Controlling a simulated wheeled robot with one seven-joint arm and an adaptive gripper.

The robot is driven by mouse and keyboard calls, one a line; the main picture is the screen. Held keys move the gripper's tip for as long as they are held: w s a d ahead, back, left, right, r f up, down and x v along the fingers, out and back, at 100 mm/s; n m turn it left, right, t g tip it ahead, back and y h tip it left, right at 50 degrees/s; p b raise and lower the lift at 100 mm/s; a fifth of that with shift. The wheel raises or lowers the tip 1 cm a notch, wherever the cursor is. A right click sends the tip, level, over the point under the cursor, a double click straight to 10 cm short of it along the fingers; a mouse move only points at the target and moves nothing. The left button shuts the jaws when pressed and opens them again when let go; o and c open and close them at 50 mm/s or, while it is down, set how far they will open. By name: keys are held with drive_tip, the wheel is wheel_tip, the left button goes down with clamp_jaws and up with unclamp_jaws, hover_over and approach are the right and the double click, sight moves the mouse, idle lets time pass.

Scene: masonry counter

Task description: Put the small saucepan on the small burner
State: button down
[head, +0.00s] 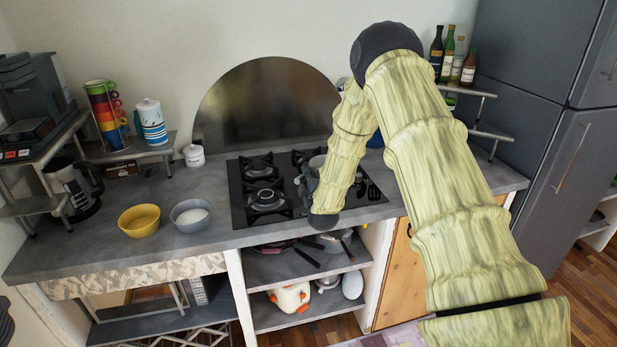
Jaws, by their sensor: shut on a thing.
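The small saucepan (317,161) is a grey, round piece on the right half of the black gas hob (240,208), partly hidden by my arm. My gripper (307,187) is over the middle of the hob, at the pan's near left side, and is shut on it. My arm hides most of the fingers and the grip itself. The front left burner (266,198) and rear left burner (259,167) are bare. A rear right burner (303,156) shows in part behind the pan. I cannot tell whether the pan rests on a grate or hangs above it.
A yellow bowl (139,219) and a grey bowl (190,214) stand left of the hob. A white lidded pot (194,156) is behind them. A slotted utensil (374,190) lies right of my arm. Pans (335,241) sit on the shelf below.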

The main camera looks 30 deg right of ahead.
drive_tip(key=shift+f, duration=0.1)
drive_tip(key=c, duration=1.3)
unclamp_jaws()
drive_tip(key=shift+o, duration=0.2)
drive_tip(key=shift+s, duration=0.1)
